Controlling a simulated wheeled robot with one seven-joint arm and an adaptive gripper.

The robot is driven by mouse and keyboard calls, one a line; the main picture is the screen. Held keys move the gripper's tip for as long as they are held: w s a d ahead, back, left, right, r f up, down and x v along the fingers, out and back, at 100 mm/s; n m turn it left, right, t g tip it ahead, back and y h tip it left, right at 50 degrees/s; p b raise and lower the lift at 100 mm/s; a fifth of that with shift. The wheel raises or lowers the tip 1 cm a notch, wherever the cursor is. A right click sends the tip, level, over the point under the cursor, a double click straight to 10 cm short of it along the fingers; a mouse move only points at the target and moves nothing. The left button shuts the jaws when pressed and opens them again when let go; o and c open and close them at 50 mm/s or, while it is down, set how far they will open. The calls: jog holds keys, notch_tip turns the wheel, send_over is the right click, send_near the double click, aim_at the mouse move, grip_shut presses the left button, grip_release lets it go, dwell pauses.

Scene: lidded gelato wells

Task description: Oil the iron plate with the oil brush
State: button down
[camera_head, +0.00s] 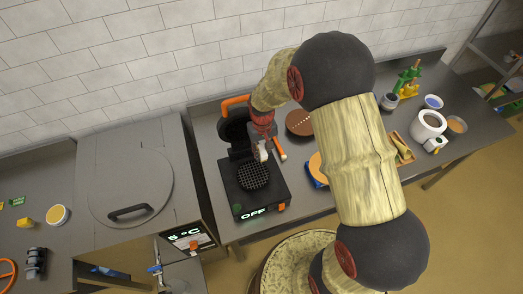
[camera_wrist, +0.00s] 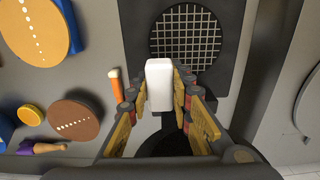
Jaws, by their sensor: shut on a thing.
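The iron (camera_head: 270,198) is black and lies open, its lid (camera_head: 237,130) raised at the back. Its gridded iron plate (camera_head: 254,176) faces up, and the front display reads OFF. The plate also shows at the top of the wrist view (camera_wrist: 190,35). My gripper (camera_head: 262,143) is above the back part of the iron, behind the plate. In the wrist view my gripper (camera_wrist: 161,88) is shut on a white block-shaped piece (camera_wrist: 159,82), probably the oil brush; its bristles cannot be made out. The piece appears apart from the plate.
An orange stick-like handle (camera_head: 280,149) is right of my gripper. A brown perforated disc (camera_head: 299,123) and a tan disc on a blue base (camera_head: 316,166) are farther right. A round-lidded well (camera_head: 131,187) is left of the iron. A white pot (camera_head: 428,125) stands far right.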

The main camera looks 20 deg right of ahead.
aim_at(247, 170)
jog(key=shift+f+b, duration=2.25)
jog(key=shift+f, duration=0.9)
jog(key=shift+f, duration=0.35)
jog(key=shift+a, duration=0.15)
jog(key=shift+a+r+b, duration=0.1)
jog(key=shift+a+b, duration=0.25)
jog(key=shift+a, duration=1.1)
jog(key=shift+a, duration=0.15)
jog(key=shift+a, duration=1.5)
